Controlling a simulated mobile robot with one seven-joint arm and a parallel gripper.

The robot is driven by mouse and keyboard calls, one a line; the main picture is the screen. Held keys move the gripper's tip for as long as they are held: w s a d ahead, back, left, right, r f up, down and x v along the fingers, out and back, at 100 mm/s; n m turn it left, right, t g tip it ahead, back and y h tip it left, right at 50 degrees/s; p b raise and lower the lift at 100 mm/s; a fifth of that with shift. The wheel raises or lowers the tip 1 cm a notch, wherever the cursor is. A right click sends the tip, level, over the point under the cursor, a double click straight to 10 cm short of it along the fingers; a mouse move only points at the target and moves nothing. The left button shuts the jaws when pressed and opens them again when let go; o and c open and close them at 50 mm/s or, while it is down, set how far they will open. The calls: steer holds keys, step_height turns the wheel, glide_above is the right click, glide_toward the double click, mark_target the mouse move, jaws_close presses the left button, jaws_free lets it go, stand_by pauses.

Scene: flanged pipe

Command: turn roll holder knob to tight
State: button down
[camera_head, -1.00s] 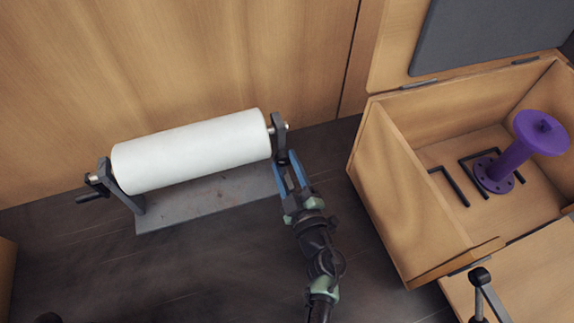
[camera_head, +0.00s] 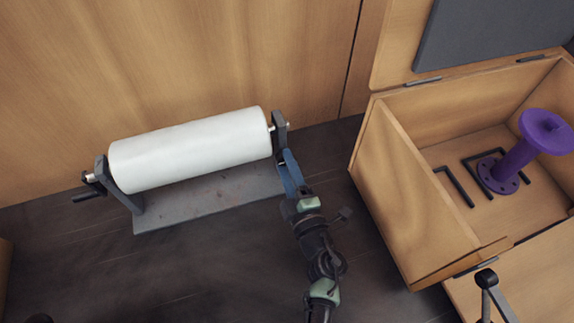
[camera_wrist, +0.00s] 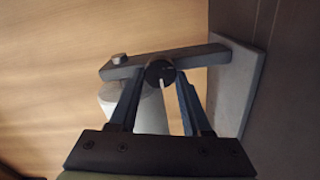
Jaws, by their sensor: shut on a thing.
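The roll holder carries a white roll (camera_head: 190,150) between two dark upright brackets on a grey base plate (camera_head: 210,203). In the wrist view, the knob (camera_wrist: 159,73) is a round black piece with a white pointer line, set on the dark bracket (camera_wrist: 190,60). The pointer runs close to upright in that picture, leaning slightly. My gripper (camera_wrist: 160,82) has its two blue-grey fingers on either side of the knob, shut on it. In the head view, my gripper (camera_head: 285,158) is at the right bracket (camera_head: 279,133), and its fingers hide the knob there.
A black crank handle (camera_head: 88,198) sticks out at the holder's left end. An open wooden box (camera_head: 400,200) stands to the right, holding a purple flanged pipe (camera_head: 515,158) and black bent bars (camera_head: 455,187). A wooden wall is behind. The dark surface in front is clear.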

stand_by(0.3)
steer(key=shift+c, duration=1.8)
jaws_free()
steer(key=v, duration=1.3)
steer(key=shift+b, duration=0.35)
